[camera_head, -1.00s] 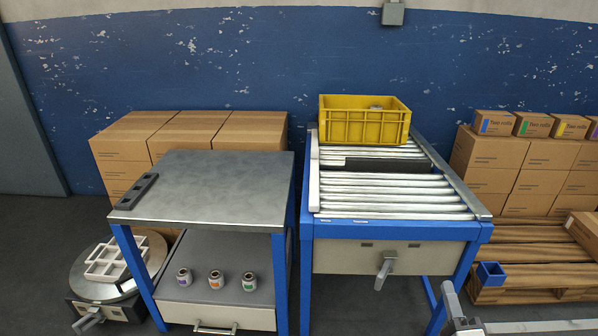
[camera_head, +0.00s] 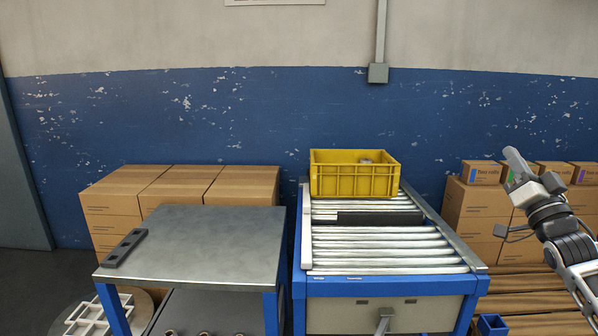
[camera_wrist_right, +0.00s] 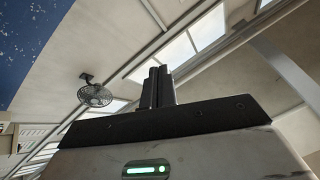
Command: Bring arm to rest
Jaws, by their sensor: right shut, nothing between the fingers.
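My right gripper (camera_head: 516,166) is raised at the right side of the head view, in front of the stacked cartons and clear of the conveyor. It is shut and empty. In the right wrist view its closed fingers (camera_wrist_right: 157,87) point up toward the ceiling, with nothing held between them. My right forearm comes in from the lower right. My left gripper is not in view.
A yellow crate (camera_head: 354,178) sits at the far end of the roller conveyor (camera_head: 385,242). A grey-topped table (camera_head: 205,247) stands left of it. Cartons (camera_head: 245,187) stand behind the table, others (camera_head: 478,212) at right. A ceiling fan (camera_wrist_right: 95,95) shows overhead.

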